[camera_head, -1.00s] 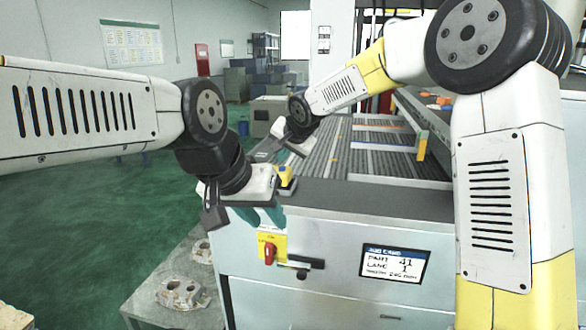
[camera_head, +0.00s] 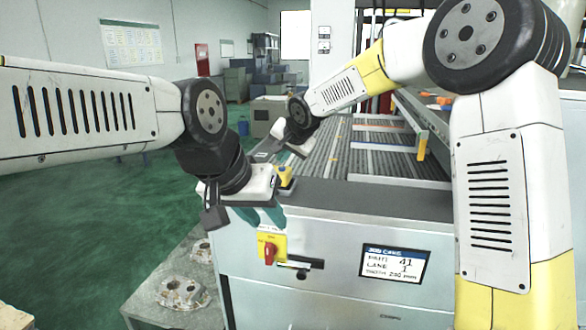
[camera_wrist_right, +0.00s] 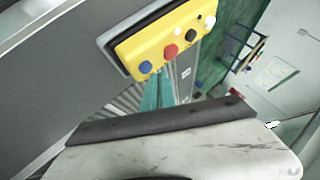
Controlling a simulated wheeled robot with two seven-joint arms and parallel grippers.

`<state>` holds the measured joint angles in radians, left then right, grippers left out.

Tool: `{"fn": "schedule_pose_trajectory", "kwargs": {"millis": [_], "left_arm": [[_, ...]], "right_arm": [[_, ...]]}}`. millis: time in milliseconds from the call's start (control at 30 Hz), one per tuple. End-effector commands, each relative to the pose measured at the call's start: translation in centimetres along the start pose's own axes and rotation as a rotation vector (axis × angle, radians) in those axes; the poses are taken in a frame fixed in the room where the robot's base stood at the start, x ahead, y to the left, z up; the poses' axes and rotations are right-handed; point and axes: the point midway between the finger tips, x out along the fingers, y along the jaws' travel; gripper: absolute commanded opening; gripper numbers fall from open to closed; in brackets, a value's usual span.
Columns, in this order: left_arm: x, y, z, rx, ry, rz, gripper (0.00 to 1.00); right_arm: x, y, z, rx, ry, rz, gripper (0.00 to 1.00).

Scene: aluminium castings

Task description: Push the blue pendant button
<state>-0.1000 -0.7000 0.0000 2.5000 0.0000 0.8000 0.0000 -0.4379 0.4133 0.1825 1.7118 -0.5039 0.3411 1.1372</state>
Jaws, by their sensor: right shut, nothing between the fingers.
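The yellow pendant (camera_head: 286,178) sits at the near left corner of the machine top. In the right wrist view, the pendant (camera_wrist_right: 165,42) carries a row of buttons, with the blue button (camera_wrist_right: 145,67) at its near end beside a red one (camera_wrist_right: 171,51). My right gripper (camera_wrist_right: 156,84) is shut and empty, its teal fingers just below the blue button in that view; whether they touch it I cannot tell. In the head view its fingers are hard to make out. My left gripper (camera_head: 260,216) hangs in front of the machine, its teal fingers apart and empty.
The machine (camera_head: 330,235) has a red switch (camera_head: 269,253) on a yellow plate and a job display (camera_head: 395,264) on its front. Castings (camera_head: 181,291) lie on a low table at the left. Green floor is open farther left.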

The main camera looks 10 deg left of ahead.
Motion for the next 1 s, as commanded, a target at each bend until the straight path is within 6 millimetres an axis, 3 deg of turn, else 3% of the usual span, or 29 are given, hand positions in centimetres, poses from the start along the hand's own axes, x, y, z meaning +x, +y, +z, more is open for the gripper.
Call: {"fn": "schedule_pose_trajectory", "kwargs": {"millis": [1000], "left_arm": [[0.0, 0.0, 0.0, 0.0, 0.0, 0.0, 0.36]], "right_arm": [[0.78, 0.57, 0.57, 0.0, 0.0, 0.0, 0.0]]}}
